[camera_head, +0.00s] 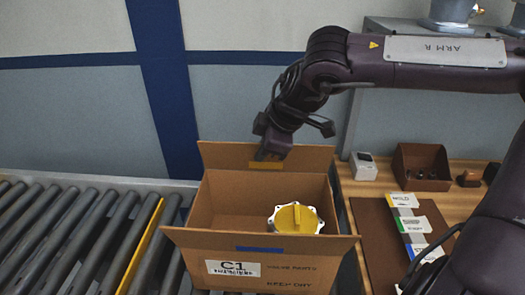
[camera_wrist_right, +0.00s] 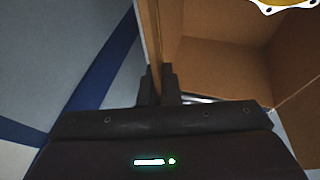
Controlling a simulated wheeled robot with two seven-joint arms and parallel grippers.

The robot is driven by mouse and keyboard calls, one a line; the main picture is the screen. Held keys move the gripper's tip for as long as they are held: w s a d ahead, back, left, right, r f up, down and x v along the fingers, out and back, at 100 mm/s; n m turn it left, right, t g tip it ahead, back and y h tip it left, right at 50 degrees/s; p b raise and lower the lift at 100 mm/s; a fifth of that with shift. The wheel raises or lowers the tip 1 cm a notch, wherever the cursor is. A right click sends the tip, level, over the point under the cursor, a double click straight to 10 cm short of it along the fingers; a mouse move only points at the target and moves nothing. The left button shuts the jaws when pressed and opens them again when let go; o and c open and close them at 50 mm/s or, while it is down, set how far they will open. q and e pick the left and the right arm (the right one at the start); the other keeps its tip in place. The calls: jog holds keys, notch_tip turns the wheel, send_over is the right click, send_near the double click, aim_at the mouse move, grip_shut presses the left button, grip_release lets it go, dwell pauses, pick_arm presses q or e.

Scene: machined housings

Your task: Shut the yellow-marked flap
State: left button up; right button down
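The open cardboard box (camera_head: 215,205) stands in front of me. Its far flap (camera_head: 312,160) stands up, leaning back, and bears a yellow mark (camera_head: 265,165) at its middle. My right gripper (camera_head: 268,154) is at the top edge of this flap, just above the mark. In the right wrist view the flap (camera_wrist_right: 148,45) runs edge-on between the two close-set fingers (camera_wrist_right: 160,85), which look closed on it. A yellow-topped round housing (camera_head: 296,218) lies inside the box. My left gripper is not in view.
The near flap (camera_head: 330,246) is folded outward and has a blue mark (camera_head: 260,249). A roller conveyor (camera_head: 60,235) lies left. At right, a wooden bench (camera_head: 440,200) holds a brown bin (camera_head: 421,163), a small white device (camera_head: 363,165) and labelled cards (camera_head: 411,224).

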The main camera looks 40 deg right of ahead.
jog(key=c, duration=1.6)
grip_release()
jog(key=shift+c, duration=0.2)
jog(key=shift+r, duration=0.1)
jog(key=a+v, duration=0.1)
jog(key=v, duration=0.6)
jog(key=shift+s+d+r+b, duration=0.2)
jog(key=shift+d+r+b, duration=0.05)
jog(key=shift+d+b, duration=0.25)
